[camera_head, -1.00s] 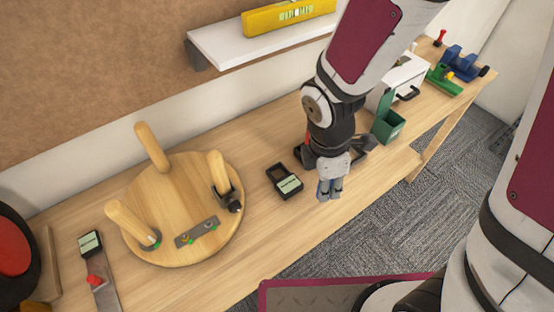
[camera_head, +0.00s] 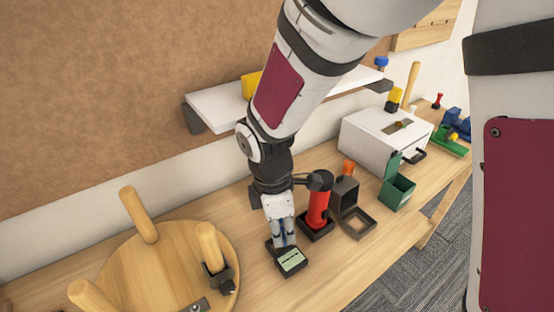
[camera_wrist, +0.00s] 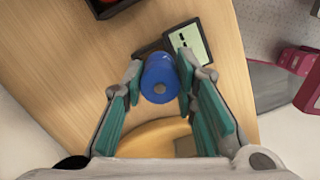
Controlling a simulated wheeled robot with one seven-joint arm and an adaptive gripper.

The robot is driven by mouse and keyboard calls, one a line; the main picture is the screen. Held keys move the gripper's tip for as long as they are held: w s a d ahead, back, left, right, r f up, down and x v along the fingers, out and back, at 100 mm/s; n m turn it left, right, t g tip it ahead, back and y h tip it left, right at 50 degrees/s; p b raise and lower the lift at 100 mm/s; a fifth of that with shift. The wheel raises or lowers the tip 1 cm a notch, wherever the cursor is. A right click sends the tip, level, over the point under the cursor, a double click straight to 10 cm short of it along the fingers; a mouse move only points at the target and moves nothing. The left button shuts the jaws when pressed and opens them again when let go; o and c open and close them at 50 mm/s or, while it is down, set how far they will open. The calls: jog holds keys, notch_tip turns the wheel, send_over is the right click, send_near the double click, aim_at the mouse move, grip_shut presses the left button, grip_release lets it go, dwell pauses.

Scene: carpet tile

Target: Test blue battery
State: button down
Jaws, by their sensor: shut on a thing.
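The blue battery (camera_wrist: 158,82) is a short blue cylinder between my gripper's fingers in the wrist view, its round end with a grey centre facing the camera. My gripper (camera_head: 284,238) is shut on it, pointing down over the battery tester (camera_head: 290,261). The tester is a small black box with a pale green screen, which also shows in the wrist view (camera_wrist: 188,44). The battery is at the tester's slot end, beside the screen. The gripper hides most of the slot, so I cannot tell whether the battery is seated.
A round wooden piece with upright pegs (camera_head: 175,275) stands close on the left. A red cylinder in a black holder (camera_head: 317,212) is close on the right. Further right are a black box (camera_head: 344,194), a white box (camera_head: 375,140) and a green bin (camera_head: 397,192). A shelf (camera_head: 215,108) is behind.

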jog(key=shift+w+a+f, duration=0.15)
jog(key=shift+w+a, duration=0.1)
jog(key=shift+a, duration=0.05)
jog(key=shift+f, duration=1.65)
jog(key=shift+f, duration=0.3)
jog(key=c, duration=1.3)
grip_release()
notch_tip(320, 180, up, 13)
jog(key=a, duration=0.1)
jog(key=s+d+r+m+t+y, duration=0.1)
jog(key=s+d+r+m, duration=0.25)
jog(key=d+m, duration=0.2)
jog(key=s+d+r+m+t, duration=0.1)
jog(key=s+d+r+m, duration=0.2)
jog(key=d+r+m, duration=0.3)
jog(key=s+d+m, duration=0.2)
jog(key=s, duration=0.1)
jog(key=s+d+m+t, duration=0.1)
jog(key=s+d+m, duration=0.2)
jog(key=s+d+r+m, duration=0.1)
jog(key=s+d+m, duration=0.2)
jog(key=shift+s+t, duration=0.1)
jog(key=shift+t, duration=0.2)
